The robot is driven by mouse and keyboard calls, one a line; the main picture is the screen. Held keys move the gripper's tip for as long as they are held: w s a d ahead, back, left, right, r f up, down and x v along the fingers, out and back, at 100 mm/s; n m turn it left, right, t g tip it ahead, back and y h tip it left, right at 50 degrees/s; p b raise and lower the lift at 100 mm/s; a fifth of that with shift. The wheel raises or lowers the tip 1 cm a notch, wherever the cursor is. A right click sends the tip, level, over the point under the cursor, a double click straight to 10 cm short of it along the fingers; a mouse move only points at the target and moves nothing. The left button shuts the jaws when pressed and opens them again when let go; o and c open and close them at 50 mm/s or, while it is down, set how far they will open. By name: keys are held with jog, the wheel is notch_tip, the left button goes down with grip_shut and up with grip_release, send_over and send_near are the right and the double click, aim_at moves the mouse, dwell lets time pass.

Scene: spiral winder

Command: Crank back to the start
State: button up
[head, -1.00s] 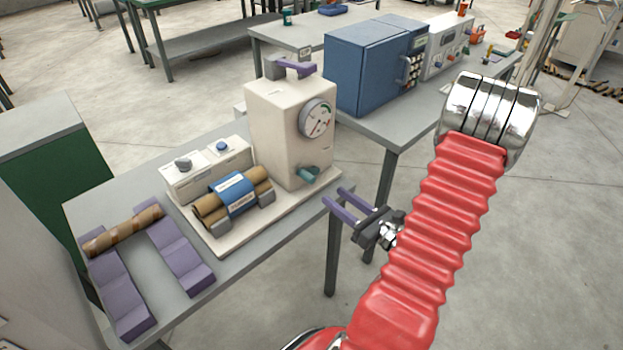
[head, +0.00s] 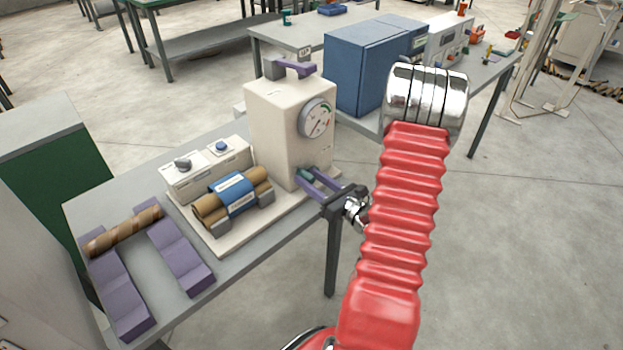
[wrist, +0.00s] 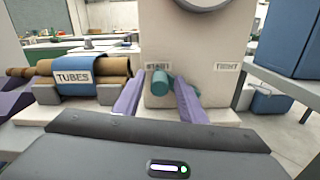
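The winder (head: 270,125) is a cream box with a round dial (head: 317,117) and a purple lever (head: 297,67) on top. Its teal crank handle (wrist: 160,83) sticks out low on the front face, close to the left label, which seems to read START; the right label (wrist: 227,66) looks like TIGHT. My gripper (wrist: 157,100) is open, with its purple fingers on either side of the handle. In the head view my gripper (head: 309,182) is at the handle and partly covers it. I cannot tell whether a finger touches it.
Brown tubes with a blue TUBES band (head: 233,193) lie in a holder left of the winder. A striped tube (head: 124,231) rests across purple supports (head: 180,258) at the table's left. A blue cabinet (head: 352,75) stands behind on another table.

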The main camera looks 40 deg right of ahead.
jog(key=shift+w, duration=0.2)
grip_shut()
dwell(0.4)
